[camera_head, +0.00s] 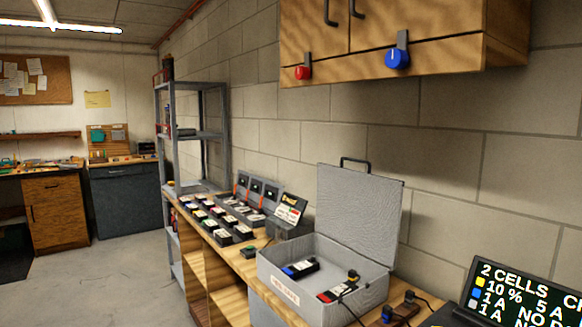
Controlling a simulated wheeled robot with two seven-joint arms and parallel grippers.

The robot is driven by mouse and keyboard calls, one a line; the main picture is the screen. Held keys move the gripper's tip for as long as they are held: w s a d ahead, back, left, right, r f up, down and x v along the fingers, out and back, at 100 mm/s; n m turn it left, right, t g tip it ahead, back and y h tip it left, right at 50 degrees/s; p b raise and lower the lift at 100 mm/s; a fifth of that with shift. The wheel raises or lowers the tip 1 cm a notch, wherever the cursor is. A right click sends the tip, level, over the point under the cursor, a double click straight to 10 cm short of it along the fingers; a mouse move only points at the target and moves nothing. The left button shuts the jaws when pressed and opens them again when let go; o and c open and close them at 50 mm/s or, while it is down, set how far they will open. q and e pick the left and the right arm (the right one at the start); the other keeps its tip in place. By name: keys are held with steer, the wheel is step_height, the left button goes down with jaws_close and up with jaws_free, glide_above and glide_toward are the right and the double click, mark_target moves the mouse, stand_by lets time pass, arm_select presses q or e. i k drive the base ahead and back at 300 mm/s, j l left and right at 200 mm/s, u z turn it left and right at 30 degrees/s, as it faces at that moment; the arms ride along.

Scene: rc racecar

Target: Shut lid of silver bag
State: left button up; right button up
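The silver bag (272,270) is a light grey box-shaped case on the wooden bench. Its lid (357,215) stands open, about upright along the back side by the wall, with a dark handle (355,161) on its top edge. Inside the case lie a black and blue battery pack (300,268) and a red, white and black pack (337,291) with a dark lead. A pale label is on the front wall of the case. Neither of my grippers is in view.
Several dark packs (215,215) stand in rows on the bench (228,255) left of the case, with a small charger (290,208) behind. A screen (520,295) is at the lower right. A wooden cabinet (400,45) hangs above the lid. The floor (110,275) at left is clear.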

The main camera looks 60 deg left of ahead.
mark_target(361, 212)
steer(key=u, duration=1.4)
steer(key=l+u, duration=0.15)
steer(key=u, duration=0.35)
steer(key=i, duration=0.05)
